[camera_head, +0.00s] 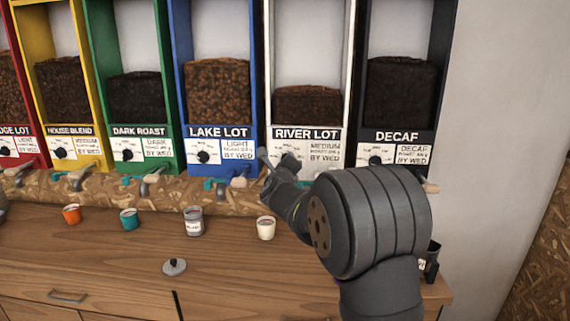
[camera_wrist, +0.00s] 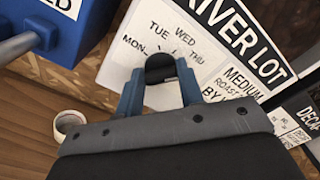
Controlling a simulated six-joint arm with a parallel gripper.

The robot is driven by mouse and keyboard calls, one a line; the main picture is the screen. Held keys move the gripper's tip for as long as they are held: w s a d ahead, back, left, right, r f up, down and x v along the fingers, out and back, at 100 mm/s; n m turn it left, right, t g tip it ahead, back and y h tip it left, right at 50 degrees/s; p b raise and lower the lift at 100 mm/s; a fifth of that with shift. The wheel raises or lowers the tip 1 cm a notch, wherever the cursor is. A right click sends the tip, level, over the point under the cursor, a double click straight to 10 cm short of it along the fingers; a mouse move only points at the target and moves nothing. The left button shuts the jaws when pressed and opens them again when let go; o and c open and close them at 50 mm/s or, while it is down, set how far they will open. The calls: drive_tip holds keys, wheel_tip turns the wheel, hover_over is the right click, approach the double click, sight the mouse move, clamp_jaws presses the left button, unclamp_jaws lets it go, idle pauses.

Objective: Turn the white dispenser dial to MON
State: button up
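The white RIVER LOT dispenser (camera_head: 344,100) stands between the blue LAKE LOT and black DECAF dispensers. Its black dial (camera_wrist: 160,67) shows in the wrist view, below printed TUE, WED and THU, with MON at its upper left. The dial's pointer direction is hidden or too small to read. My gripper (camera_wrist: 161,75) has two grey-blue fingers, spread apart, one to each side of the dial; I cannot tell whether they touch it. In the head view my gripper (camera_head: 276,160) is at the front of the white dispenser and covers much of its dial panel.
The blue dispenser (camera_head: 220,135) is close on the left, its lever (camera_wrist: 18,47) near my gripper. The DECAF dispenser (camera_head: 398,137) is on the right. Below, a cream cup (camera_head: 266,228), a labelled jar (camera_head: 194,222) and a grey lid (camera_head: 174,267) stand on the wooden counter (camera_head: 100,255).

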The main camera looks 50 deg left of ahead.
drive_tip(key=shift+c, duration=0.6)
drive_tip(key=shift+n, duration=0.4)
drive_tip(key=n, duration=0.8)
drive_tip(key=shift+f, duration=0.2)
drive_tip(key=shift+n, duration=0.3)
drive_tip(key=shift+s, duration=0.1)
